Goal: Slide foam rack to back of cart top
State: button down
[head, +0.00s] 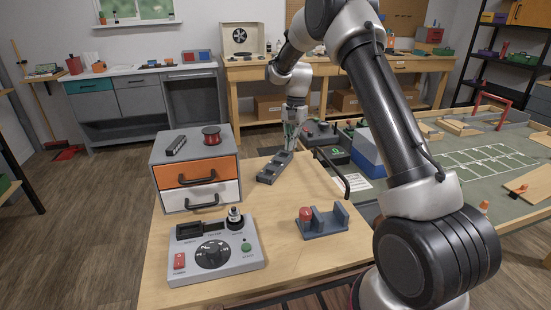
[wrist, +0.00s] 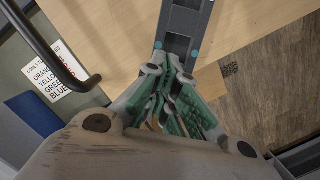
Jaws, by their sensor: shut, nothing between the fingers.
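The foam rack (head: 271,170) is a long, dark grey strip with square recesses, lying flat on the far part of the wooden cart top (head: 270,220). In the wrist view the foam rack (wrist: 181,25) runs up out of the frame, and its near end lies by the cart top's edge. My gripper (head: 291,147) is shut and empty, pointing down at the far end of the rack. In the wrist view my gripper's green-padded fingers (wrist: 172,75) are together at the rack's near end; whether they touch it is unclear.
A drawer unit (head: 196,170) stands left of the rack. A control box (head: 215,250) and a grey holder with a red knob (head: 322,220) are nearer. A black handle bar (head: 333,172) runs along the cart's right side. The middle of the top is clear.

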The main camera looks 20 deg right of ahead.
aim_at(275, 168)
jog(key=s+a, duration=0.8)
jog(key=shift+s+a+f, duration=0.1)
jog(key=shift+s+a, duration=0.15)
jog(key=shift+s, duration=0.05)
jog(key=shift+f, duration=0.7)
jog(key=shift+w+d+f, duration=0.1)
jog(key=shift+w+d, duration=1.1)
jog(key=shift+d, duration=0.1)
